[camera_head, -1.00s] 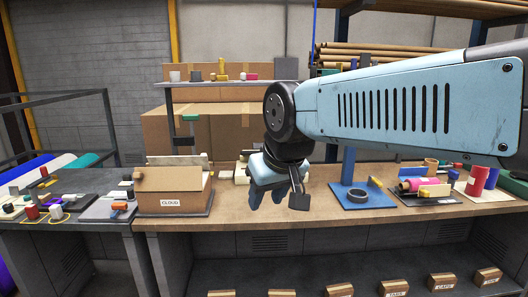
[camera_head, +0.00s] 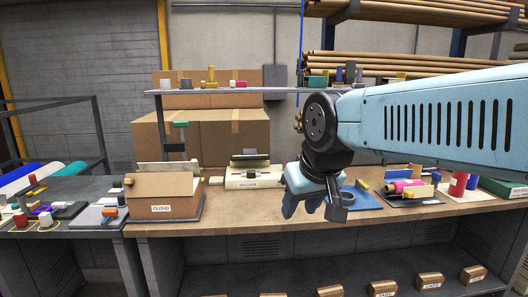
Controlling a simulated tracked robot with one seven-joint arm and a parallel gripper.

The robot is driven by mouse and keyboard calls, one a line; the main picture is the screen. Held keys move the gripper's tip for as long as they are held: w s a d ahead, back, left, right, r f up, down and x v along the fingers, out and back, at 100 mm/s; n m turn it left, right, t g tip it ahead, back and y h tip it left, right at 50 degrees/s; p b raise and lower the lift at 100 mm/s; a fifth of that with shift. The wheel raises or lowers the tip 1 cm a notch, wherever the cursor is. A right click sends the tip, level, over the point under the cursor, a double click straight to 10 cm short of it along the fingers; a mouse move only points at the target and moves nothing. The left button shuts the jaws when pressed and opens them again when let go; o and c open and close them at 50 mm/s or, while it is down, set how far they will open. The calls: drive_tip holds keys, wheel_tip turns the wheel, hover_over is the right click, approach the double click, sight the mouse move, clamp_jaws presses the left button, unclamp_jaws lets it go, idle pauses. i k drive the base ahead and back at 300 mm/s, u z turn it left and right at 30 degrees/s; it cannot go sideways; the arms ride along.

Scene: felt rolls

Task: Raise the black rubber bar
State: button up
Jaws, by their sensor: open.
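A dark bar (camera_head: 250,157) lies level across the top of a cream box labelled VACUUM (camera_head: 254,180) on the brown workbench. It may be the black rubber bar, but it is too small to tell its material. My arm reaches in from the right and hides part of the bench and back shelf.
A cardboard box marked CLOUD (camera_head: 165,192) stands left on the bench. A blue tray (camera_head: 362,200) lies just right of my gripper. A raised shelf (camera_head: 210,90) with small items spans the back. The front bench strip is mostly clear.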

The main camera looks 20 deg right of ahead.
sight(249, 154)
drive_tip(key=z, duration=0.5)
drive_tip(key=i, duration=1.5)
drive_tip(key=u, duration=0.05)
